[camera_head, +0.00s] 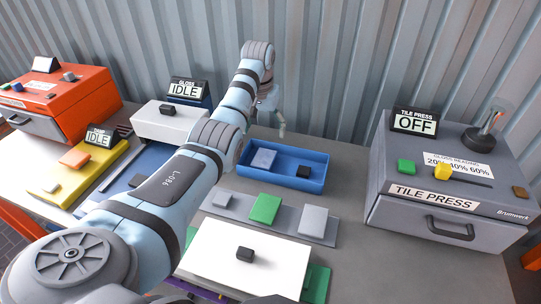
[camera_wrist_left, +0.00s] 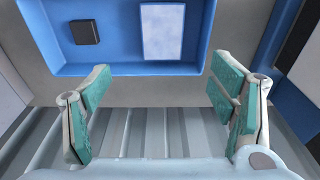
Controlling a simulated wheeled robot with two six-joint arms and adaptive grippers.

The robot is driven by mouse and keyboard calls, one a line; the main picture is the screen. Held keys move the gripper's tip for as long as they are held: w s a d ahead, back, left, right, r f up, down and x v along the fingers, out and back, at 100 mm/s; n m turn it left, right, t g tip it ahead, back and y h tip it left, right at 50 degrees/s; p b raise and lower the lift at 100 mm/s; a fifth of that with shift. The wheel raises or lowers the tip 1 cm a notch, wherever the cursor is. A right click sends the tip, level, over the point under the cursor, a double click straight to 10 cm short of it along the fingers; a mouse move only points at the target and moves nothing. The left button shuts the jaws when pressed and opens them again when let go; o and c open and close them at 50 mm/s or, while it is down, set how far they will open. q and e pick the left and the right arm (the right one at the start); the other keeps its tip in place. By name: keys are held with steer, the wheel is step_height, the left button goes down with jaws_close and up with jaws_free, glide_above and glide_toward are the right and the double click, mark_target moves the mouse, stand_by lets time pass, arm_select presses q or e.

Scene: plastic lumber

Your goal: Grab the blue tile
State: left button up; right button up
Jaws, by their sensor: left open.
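A pale blue-grey tile (camera_head: 263,158) lies flat in the left part of a blue tray (camera_head: 316,158). My right gripper is not in view.
A small black block (camera_head: 303,171) shares the tray. In front lie a grey strip with green (camera_head: 265,209) and grey (camera_head: 313,221) tiles and a white board (camera_head: 222,265). A grey tile press (camera_head: 450,185) stands right, an orange machine (camera_head: 62,98) left.

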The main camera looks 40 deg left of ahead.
arm_select(q)
glide_above(264, 158)
steer(key=s, duration=0.1)
step_height(264, 158, down, 5)
steer(key=shift+s+d+f+b, duration=0.1)
steer(key=shift+d+b, duration=0.05)
steer(key=shift+b, duration=0.25)
steer(key=f, duration=0.2)
steer(key=w+f+b, duration=0.1)
steer(key=f, duration=0.2)
steer(key=shift+f, duration=0.1)
steer(key=shift+f+b, duration=0.4)
steer(key=shift+b, duration=0.05)
steer(key=shift+s+r, duration=0.1)
steer(key=shift+r, duration=0.1)
steer(key=shift+c, duration=1)
steer(key=c, duration=1.1)
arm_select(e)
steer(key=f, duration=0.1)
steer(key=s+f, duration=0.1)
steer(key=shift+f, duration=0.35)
